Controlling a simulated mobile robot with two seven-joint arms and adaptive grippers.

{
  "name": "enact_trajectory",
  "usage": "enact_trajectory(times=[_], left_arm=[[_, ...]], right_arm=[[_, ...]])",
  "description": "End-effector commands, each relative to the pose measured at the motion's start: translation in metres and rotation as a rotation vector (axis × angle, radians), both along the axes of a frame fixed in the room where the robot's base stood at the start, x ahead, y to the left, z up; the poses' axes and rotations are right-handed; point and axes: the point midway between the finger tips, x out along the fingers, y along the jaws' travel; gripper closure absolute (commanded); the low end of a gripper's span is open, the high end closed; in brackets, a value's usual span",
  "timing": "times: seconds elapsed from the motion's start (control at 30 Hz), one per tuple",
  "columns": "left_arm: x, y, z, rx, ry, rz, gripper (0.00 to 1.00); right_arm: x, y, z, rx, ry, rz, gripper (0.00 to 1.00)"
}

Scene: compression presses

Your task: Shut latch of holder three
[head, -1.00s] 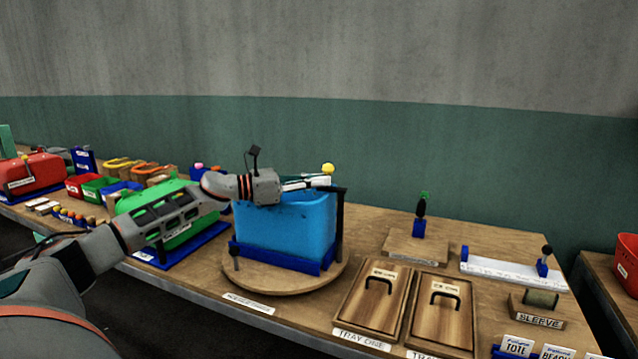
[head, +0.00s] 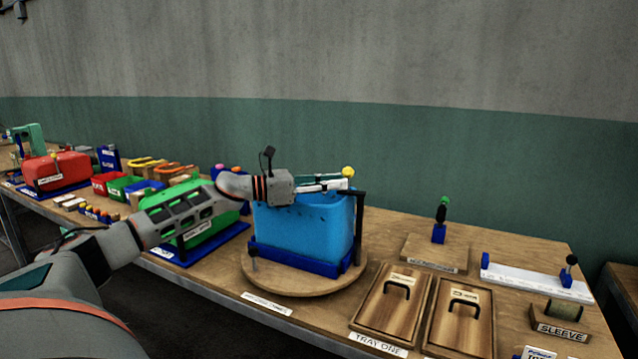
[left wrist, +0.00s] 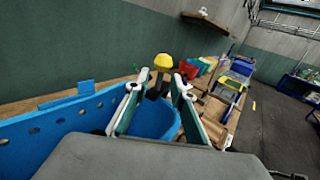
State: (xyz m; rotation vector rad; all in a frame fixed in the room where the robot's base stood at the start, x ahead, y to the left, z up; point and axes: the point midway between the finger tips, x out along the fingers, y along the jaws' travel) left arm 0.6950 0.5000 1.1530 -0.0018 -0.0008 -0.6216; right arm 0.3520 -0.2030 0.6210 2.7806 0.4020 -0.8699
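A blue bin (head: 305,228) sits in a blue holder on a round wooden turntable (head: 300,285). A black post with a crossbar (head: 360,225) stands at its right side. A yellow knob (head: 348,171) shows above the bin's right rim; the left wrist view shows it on a black stem (left wrist: 163,62). My left gripper (head: 335,183) reaches over the bin from the left. Its fingers are apart (left wrist: 160,82), with the knob just beyond and between the fingertips. I cannot tell whether they touch it. The holder's number is not readable. My right gripper is not in view.
A green container (head: 195,225) in a blue holder stands left of the bin, partly behind my arm. Two lidded wooden trays (head: 390,310) lie at the front right. A green-knobbed stand (head: 439,225) is behind them. Small coloured bins (head: 125,185) stand farther left.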

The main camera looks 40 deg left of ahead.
Motion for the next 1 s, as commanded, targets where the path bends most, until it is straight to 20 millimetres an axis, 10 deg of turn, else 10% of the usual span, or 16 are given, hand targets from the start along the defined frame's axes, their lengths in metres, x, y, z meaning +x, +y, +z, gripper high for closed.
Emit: enact_trajectory(times=[1.0], left_arm=[[-0.049,0.035,0.002,0.0,-0.002,-0.002,0.76]], right_arm=[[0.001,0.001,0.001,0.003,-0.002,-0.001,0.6]])
